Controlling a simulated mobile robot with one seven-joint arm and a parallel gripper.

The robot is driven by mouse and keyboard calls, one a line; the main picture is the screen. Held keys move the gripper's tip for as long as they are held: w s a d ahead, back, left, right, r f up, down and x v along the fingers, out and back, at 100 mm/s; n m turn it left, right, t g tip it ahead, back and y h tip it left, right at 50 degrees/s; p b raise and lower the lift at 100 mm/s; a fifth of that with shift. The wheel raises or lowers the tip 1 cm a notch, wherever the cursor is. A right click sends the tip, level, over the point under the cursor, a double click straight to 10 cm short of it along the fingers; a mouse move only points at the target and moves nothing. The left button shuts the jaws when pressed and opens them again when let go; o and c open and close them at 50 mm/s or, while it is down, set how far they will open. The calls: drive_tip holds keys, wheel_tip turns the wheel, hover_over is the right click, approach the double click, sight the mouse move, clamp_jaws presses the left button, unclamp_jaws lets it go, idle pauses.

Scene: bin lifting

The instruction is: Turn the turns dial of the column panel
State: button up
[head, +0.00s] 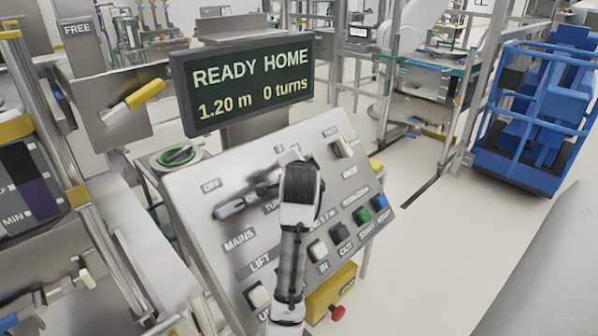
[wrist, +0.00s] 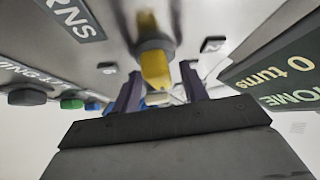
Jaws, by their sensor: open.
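The column panel (head: 215,180) is a tilted grey plate with labelled controls. In the wrist view a dial with a yellow face (wrist: 155,68) stands out from the panel near a label ending in "RNS" (wrist: 72,15). My gripper (wrist: 163,88) is open, its two dark fingers on either side of the dial in this view. I cannot tell whether they touch it. In the head view my arm covers the middle of the panel and hides the dial and fingertips. The display (head: 250,82) reads "READY HOME, 1.20 m, 0 turns".
A grey mains handle (head: 240,204) lies left of my arm. Another knob (head: 343,147) is at the panel's upper right. Green (head: 362,215) and blue (head: 379,202) buttons and a red knob (head: 337,313) are lower right. A blue bin frame (head: 530,170) stands far right; floor is clear before it.

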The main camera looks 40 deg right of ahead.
drive_tip(key=b+v, duration=0.3)
drive_tip(key=v, duration=1)
drive_tip(key=shift+a, duration=0.15)
